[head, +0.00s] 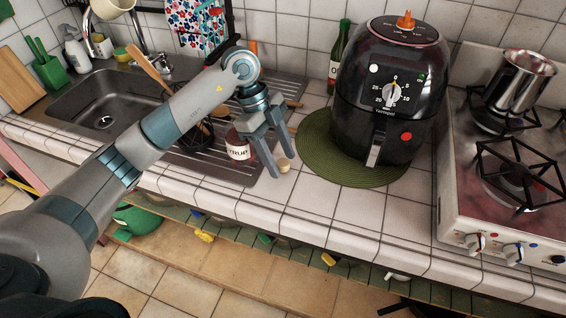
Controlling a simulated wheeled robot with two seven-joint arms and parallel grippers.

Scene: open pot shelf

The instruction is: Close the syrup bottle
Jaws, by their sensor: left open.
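The syrup bottle (237,148), dark red with a white "SYRUP" label, stands at the right end of the metal drainboard. My left arm and gripper cover its upper part, so its opening is hidden. A small round beige piece, probably the cap (284,166), shows on the tiles just right of the bottle. My left gripper (283,167) points down with its fingers apart, one on each side of the beige piece. I cannot tell whether the fingers touch it. My right gripper is not in view.
A black air fryer (390,90) stands on a round green mat (325,160) just right of my left gripper. The stove (500,205) with a metal pot (523,82) is at the right. The sink (95,100) is at the left. The front counter tiles are clear.

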